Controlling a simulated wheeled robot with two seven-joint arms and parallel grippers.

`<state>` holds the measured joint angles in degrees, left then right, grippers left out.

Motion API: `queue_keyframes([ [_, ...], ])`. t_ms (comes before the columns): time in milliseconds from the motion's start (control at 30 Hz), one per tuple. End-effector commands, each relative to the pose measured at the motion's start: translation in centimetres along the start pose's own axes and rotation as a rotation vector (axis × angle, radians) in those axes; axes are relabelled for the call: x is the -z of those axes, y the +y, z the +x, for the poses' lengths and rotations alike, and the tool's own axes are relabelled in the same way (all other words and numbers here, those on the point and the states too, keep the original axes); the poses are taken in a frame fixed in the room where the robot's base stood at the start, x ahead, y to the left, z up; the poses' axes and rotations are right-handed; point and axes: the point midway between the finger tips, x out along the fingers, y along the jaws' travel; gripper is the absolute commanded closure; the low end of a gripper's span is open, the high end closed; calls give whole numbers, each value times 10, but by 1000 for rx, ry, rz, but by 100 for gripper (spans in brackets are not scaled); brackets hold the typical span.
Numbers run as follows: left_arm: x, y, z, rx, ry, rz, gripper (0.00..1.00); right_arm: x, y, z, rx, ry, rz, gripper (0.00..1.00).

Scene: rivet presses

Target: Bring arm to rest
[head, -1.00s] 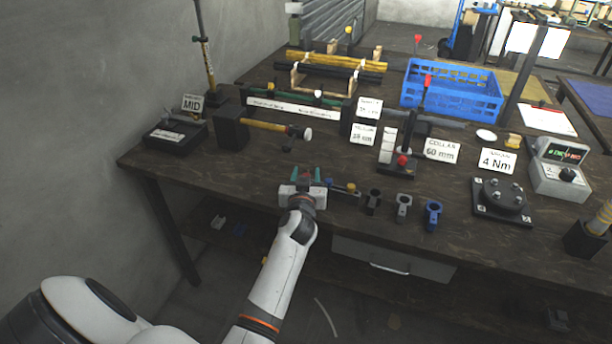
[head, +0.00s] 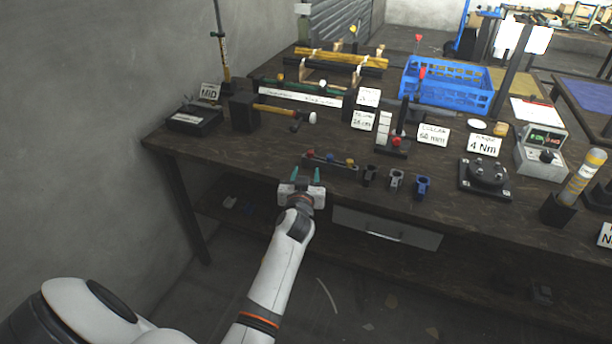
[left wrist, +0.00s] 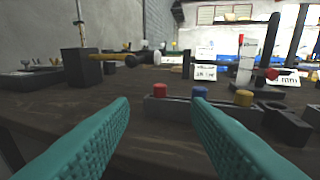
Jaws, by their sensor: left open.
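My left gripper (head: 302,182) is at the front edge of the dark wooden bench (head: 240,152), in the lower middle of the head view. Its two teal fingers are apart with nothing between them, and they also show in the left wrist view (left wrist: 160,135). A small dark rack (head: 330,161) with red, blue and yellow knobs stands on the bench just beyond the fingertips, apart from them. My right gripper is in neither view.
Dark and blue ring holders (head: 395,179) stand to the right of the rack. A blue crate (head: 445,88) and a round fixture (head: 485,176) are farther right. Open floor lies before the bench.

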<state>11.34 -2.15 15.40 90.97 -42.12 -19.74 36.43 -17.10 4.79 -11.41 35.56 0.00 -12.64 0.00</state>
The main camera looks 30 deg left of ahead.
Motion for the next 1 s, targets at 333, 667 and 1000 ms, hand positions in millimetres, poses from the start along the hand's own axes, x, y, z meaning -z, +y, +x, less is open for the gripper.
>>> queue_keyframes([
  [333,0,0,0,0,0,1,56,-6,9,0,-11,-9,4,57],
  [667,57,19,-87,-12,292,109,56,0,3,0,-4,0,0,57],
  [1000,120,8,-266,240,828,311,56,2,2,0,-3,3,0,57],
])
